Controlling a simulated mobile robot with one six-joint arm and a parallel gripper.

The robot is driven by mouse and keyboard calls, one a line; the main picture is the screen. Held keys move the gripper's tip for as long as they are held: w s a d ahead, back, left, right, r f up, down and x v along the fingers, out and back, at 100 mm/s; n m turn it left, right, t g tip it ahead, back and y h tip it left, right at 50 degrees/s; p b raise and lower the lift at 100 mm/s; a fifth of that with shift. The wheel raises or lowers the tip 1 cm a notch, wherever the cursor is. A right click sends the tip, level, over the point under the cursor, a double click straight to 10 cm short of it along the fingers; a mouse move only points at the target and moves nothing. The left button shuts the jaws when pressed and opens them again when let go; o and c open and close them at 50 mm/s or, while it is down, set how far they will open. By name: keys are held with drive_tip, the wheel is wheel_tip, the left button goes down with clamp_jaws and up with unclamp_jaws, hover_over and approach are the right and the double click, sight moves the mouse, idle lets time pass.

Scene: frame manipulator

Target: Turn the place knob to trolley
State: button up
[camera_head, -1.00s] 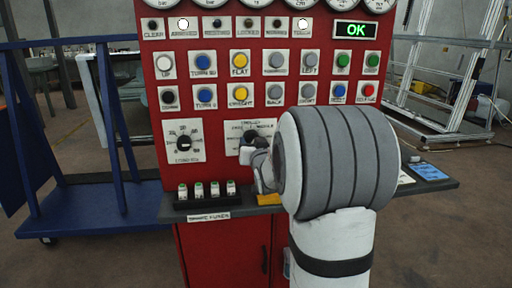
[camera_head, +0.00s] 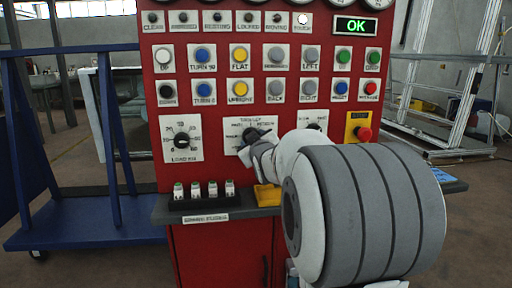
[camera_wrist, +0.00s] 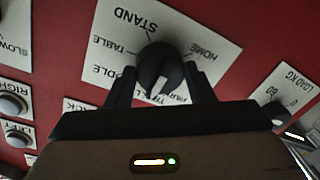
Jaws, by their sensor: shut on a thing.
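The place knob (camera_wrist: 160,66) is black and round, on a white plate (camera_wrist: 118,42) on the red panel. In the wrist view, upside down, its plate reads STAND, TABLE and HOME, with partly covered labels along the lower edge. The knob's white pointer is turned toward that lower edge, near letters that look like "TR"; the exact label is partly hidden. My gripper (camera_wrist: 160,82) is shut on the knob, one dark finger on each side. In the head view the knob (camera_head: 251,135) shows just beyond my gripper (camera_head: 259,146).
The load knob (camera_head: 182,139) is left of the place knob. A red push-button (camera_head: 364,133) on yellow is to the right. Several small fuses (camera_head: 203,190) and a yellow object (camera_head: 267,196) lie on the shelf below. A blue trolley (camera_head: 90,222) stands at the left.

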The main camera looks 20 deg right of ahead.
drive_tip(key=shift+f, duration=0.1)
idle(0.4)
drive_tip(key=o, duration=1)
drive_tip(key=shift+c, duration=0.2)
drive_tip(key=v, duration=0.7)
drive_tip(key=shift+s+p, duration=0.4)
